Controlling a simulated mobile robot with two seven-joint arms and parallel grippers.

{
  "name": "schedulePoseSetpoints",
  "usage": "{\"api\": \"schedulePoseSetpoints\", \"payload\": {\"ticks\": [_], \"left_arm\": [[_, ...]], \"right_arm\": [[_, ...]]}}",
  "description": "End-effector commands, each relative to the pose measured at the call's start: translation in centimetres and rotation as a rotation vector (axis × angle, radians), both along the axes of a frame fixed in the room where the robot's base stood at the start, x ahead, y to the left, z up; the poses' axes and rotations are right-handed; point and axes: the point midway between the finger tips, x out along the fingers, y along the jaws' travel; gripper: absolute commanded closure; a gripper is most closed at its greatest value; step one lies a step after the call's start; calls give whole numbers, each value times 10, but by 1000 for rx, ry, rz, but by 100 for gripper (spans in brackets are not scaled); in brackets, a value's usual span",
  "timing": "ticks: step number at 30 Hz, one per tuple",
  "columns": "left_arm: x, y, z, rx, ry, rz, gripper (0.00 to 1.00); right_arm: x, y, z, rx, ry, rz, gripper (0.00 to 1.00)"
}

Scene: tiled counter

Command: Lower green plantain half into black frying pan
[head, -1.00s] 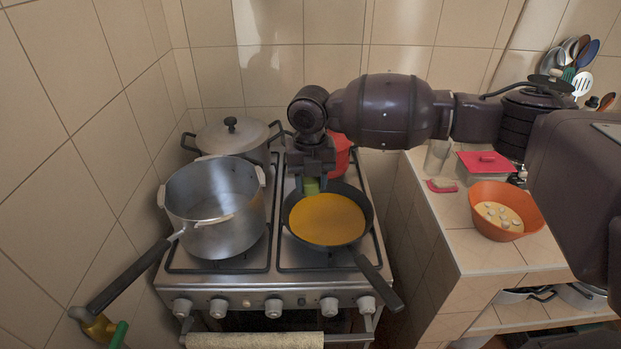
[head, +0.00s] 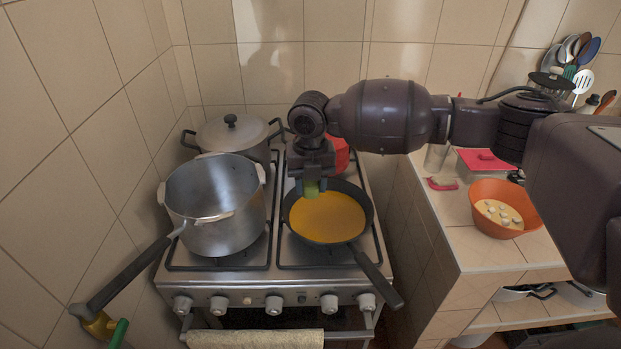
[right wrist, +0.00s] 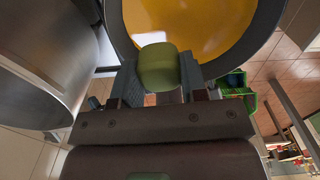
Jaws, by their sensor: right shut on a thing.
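The green plantain half (head: 311,188) is held in my right gripper (head: 312,187), over the back left part of the black frying pan (head: 291,221). In the right wrist view the plantain half (right wrist: 159,66) sits between the fingers and overlaps the pan's yellow-orange contents (right wrist: 205,25). The pan stands on the right side of the stove, its handle pointing to the front right. I cannot tell whether the plantain touches the yellow-orange contents. My left gripper is not in view.
A large open silver pot (head: 213,215) stands close left of the pan. A lidded pot (head: 230,137) and a red pot (head: 340,155) stand behind. On the counter at right are an orange bowl (head: 525,212) and a red-lidded container (head: 487,157).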

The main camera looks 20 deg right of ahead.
Motion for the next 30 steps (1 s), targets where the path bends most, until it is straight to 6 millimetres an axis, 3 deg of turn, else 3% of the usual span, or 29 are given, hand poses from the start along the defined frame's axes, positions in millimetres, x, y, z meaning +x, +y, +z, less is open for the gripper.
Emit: {"api": "schedulePoseSetpoints", "payload": {"ticks": [21, 30], "left_arm": [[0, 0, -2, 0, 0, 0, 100], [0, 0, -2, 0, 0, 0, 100]], "right_arm": [[0, 0, -29, 0, 0, 0, 83], [0, 0, -29, 0, -1, 0, 83]]}}
